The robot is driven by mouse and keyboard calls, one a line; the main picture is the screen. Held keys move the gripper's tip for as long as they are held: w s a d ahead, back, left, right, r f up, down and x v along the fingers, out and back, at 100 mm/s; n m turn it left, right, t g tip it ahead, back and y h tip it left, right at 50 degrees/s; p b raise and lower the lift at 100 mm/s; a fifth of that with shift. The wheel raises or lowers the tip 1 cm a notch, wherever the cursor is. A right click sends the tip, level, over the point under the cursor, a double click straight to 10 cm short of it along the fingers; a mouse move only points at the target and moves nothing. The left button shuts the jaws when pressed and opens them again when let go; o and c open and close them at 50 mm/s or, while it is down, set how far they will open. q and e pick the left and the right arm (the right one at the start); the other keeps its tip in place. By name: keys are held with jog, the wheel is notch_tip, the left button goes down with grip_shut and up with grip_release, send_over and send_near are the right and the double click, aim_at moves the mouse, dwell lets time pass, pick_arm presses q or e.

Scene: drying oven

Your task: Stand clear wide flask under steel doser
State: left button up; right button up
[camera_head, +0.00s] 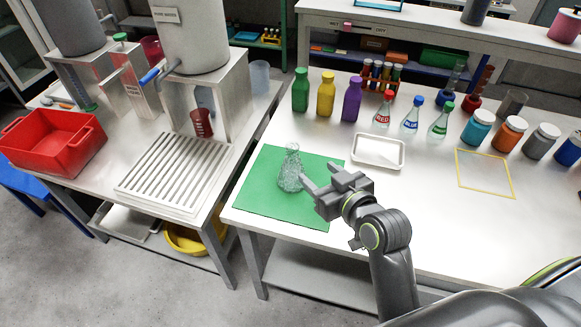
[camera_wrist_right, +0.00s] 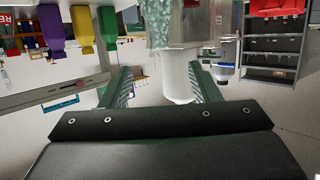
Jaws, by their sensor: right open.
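A clear wide flask (camera_head: 289,172) stands upright on the green mat (camera_head: 262,211) near the table's left end. My right gripper (camera_head: 309,182) is open and just to the right of the flask, its fingers pointing at it. In the right wrist view the open fingers (camera_wrist_right: 165,88) have a gap between them, and the glass flask (camera_wrist_right: 172,22) shows beyond them at the top. Two grey metal dosers stand on the left bench: a larger one (camera_head: 190,38) with a blue lever and a smaller one (camera_head: 72,26). Their labels are too small to read surely. My left gripper is out of view.
A dark red beaker (camera_head: 201,123) stands under the larger doser, behind a slatted grate (camera_head: 165,176). A red bin (camera_head: 52,143) sits at left. A gap separates the two benches. Coloured bottles (camera_head: 325,94), small flasks and a white tray (camera_head: 378,152) stand behind the mat.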

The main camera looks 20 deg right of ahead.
aim_at(296, 153)
jog(key=x, duration=0.8)
jog(key=shift+w+f+p, duration=0.1)
jog(key=shift+w+p, duration=0.1)
jog(key=shift+p, duration=0.2)
jog(key=p+x, duration=0.1)
jog(key=x, duration=0.3)
jog(key=shift+w+a+f, duration=0.1)
jog(key=shift+w+f, duration=0.2)
jog(key=shift+w, duration=0.35)
grip_shut()
